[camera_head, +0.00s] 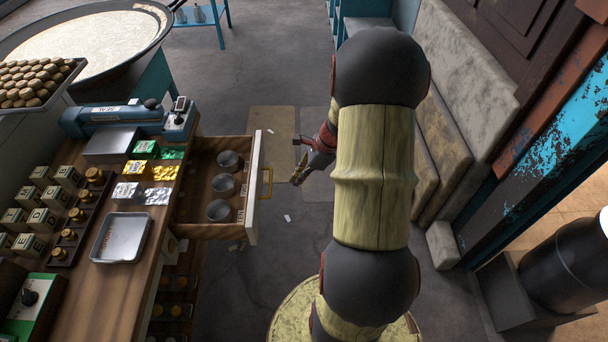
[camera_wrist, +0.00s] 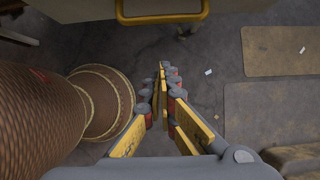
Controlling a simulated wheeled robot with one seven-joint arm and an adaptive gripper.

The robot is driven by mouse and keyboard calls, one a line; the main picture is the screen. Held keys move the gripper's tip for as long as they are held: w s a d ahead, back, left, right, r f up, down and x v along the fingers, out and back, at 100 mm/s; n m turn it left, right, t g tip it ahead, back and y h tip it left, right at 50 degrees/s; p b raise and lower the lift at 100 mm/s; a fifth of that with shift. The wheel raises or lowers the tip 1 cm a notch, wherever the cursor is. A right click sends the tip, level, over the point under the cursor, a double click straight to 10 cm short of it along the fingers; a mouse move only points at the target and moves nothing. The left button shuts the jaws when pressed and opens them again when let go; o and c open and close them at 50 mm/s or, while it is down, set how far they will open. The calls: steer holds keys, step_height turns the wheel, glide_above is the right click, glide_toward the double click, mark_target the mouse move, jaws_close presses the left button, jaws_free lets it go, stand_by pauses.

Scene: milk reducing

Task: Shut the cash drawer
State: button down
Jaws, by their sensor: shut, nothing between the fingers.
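The cash drawer (camera_head: 254,205) is pulled out from the counter's right side in the head view, with its white front facing my arm. Several round metal cups sit inside it. A yellow handle (camera_head: 267,183) is fixed on the drawer front; it also shows at the top of the wrist view (camera_wrist: 162,19). My gripper (camera_head: 297,181) is to the right of the handle, apart from it, with a visible gap. In the wrist view my gripper (camera_wrist: 163,68) is shut and empty, its fingertips together below the handle. My arm hides part of the floor behind it.
The wooden counter (camera_head: 97,295) holds a metal tray (camera_head: 121,238), small labelled boxes and a blue sealing machine (camera_head: 120,118). A large pan (camera_head: 85,42) stands at the back left. A stone bench (camera_head: 440,140) is right of my arm.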

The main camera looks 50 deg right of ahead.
mark_target(213, 185)
steer(key=shift+w+a+f+b, duration=0.3)
steer(key=shift+w+a+b, duration=0.15)
steer(key=shift+w+a, duration=0.45)
steer(key=shift+w+a+f+b, duration=0.35)
steer(key=shift+w+a, duration=0.35)
steer(key=shift+w, duration=0.3)
steer(key=w+a+p, duration=0.2)
steer(key=w+a, duration=0.3)
steer(key=w+a+p, duration=0.3)
steer(key=w+a, duration=0.1)
steer(key=w, duration=0.2)
steer(key=w+a+p, duration=0.3)
steer(key=w+a, duration=0.2)
steer(key=w, duration=0.1)
steer(key=shift+w+a, duration=0.1)
steer(key=shift+a, duration=0.2)
